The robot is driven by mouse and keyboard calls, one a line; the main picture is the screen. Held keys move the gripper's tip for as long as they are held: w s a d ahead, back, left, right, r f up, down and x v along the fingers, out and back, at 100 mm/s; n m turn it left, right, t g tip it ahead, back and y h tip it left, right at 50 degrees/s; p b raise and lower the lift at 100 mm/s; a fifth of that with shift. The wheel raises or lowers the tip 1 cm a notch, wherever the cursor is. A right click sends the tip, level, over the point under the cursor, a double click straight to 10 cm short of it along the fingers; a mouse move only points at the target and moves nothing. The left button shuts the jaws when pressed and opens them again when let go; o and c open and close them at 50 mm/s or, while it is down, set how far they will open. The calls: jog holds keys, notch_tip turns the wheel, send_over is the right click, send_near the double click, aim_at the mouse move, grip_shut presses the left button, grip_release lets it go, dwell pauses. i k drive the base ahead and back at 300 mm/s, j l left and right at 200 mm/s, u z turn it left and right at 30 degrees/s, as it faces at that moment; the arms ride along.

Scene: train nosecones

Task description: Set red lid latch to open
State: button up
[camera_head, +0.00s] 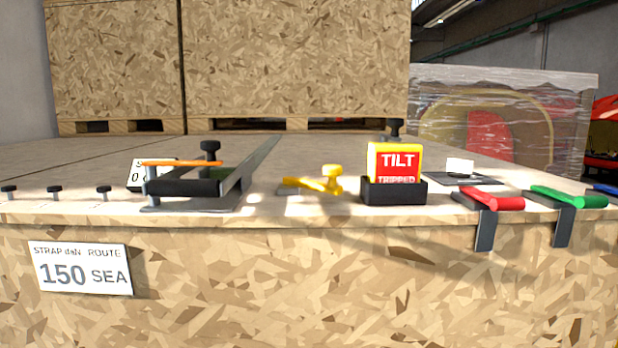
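A red latch (494,200) sits at the front edge of the wooden crate's lid, right of centre. Its red handle lies roughly flat on the lid top, pointing right. Its dark metal strip (486,231) bends over the edge and hangs down the crate's front face. I cannot tell from this view whether the latch is open or closed. My gripper is not in view.
A green latch (567,198) and part of a blue latch (605,189) are to the right. A tilt indicator (395,172) reading "TILT TRIPPED", a yellow lever (318,184) and a black clamp-like fixture (195,187) stand left. Taller crates (295,60) rise behind.

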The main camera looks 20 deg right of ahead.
aim_at(496, 203)
jog(key=l+z, duration=0.2)
jog(key=z, duration=0.9)
jog(key=i+j, duration=0.05)
